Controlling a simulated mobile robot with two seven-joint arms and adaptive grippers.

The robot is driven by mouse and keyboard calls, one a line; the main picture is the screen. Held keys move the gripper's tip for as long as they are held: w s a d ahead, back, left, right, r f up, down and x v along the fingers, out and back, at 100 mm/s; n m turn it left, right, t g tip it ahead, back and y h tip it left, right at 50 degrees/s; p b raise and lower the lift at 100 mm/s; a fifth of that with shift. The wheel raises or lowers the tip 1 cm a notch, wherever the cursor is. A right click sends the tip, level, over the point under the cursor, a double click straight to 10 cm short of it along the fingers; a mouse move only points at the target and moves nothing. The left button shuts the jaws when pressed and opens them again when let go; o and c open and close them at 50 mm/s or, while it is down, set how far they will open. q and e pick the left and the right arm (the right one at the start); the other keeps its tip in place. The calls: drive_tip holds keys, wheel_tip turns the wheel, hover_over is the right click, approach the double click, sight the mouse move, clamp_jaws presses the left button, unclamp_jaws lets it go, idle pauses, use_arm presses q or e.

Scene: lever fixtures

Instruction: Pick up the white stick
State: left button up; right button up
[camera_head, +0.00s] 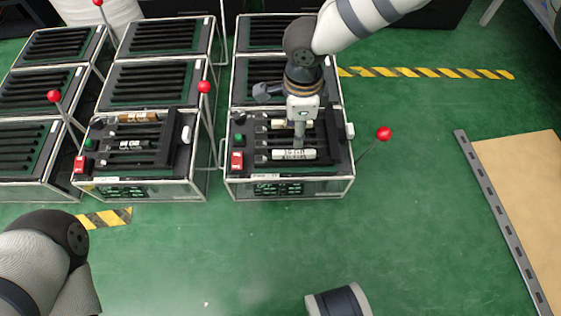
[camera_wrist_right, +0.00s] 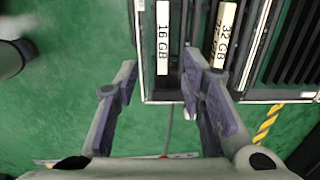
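A white stick labelled 16 GB (camera_wrist_right: 163,38) lies in a slot at the fixture's edge in the right wrist view. It appears in the head view as the front white stick (camera_head: 294,154). A second white stick (camera_wrist_right: 226,32), labelled 32 GB, lies to its right in the wrist view; in the head view my arm partly hides it. My right gripper (camera_wrist_right: 158,72) is open and empty, its fingers to either side of the 16 GB stick's line. In the head view the right gripper (camera_head: 299,142) is over the front stick. My left gripper is out of view.
A left fixture (camera_head: 141,184) holds a brown stick (camera_head: 139,117) and other sticks. Levers with red knobs stand beside the fixtures, one knob (camera_head: 384,134) at the right. A tan board (camera_head: 525,200) lies far right. Green floor in front is mostly clear.

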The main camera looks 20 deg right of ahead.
sight(296, 152)
wheel_tip(296, 152, down, 12)
drive_tip(key=b, duration=0.5)
drive_tip(key=shift+w+d+r, duration=0.15)
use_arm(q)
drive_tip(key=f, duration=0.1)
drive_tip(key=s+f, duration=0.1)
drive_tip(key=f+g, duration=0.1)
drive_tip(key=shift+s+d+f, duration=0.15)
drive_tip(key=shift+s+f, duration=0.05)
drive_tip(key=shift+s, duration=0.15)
use_arm(e)
drive_tip(key=shift+r, duration=0.1)
clamp_jaws()
